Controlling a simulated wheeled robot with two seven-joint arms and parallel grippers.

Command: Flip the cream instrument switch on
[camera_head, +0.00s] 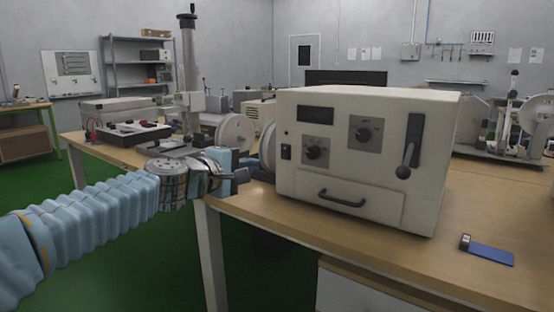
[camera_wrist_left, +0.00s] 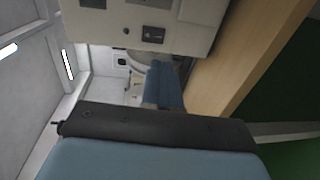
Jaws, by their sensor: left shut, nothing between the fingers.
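The cream instrument (camera_head: 350,205) stands on the wooden bench with its front panel facing me. Its small black rocker switch (camera_head: 286,152) is at the left edge of that panel; which way it is set is too small to tell. The dark switch (camera_wrist_left: 153,35) also shows in the left wrist view, beyond the fingers. My left gripper (camera_head: 241,177) is shut and empty, left of the instrument and a little lower than the switch, apart from it. Its blue fingers (camera_wrist_left: 166,85) point toward the instrument's panel side in the left wrist view. My right gripper is not in view.
The panel also carries two dark knobs, a lever (camera_head: 407,155) and a front handle (camera_head: 341,198). A blue card-like object (camera_head: 490,254) lies on the bench (camera_head: 400,260) at right. Other equipment stands behind my left gripper. Free room lies in front of the bench.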

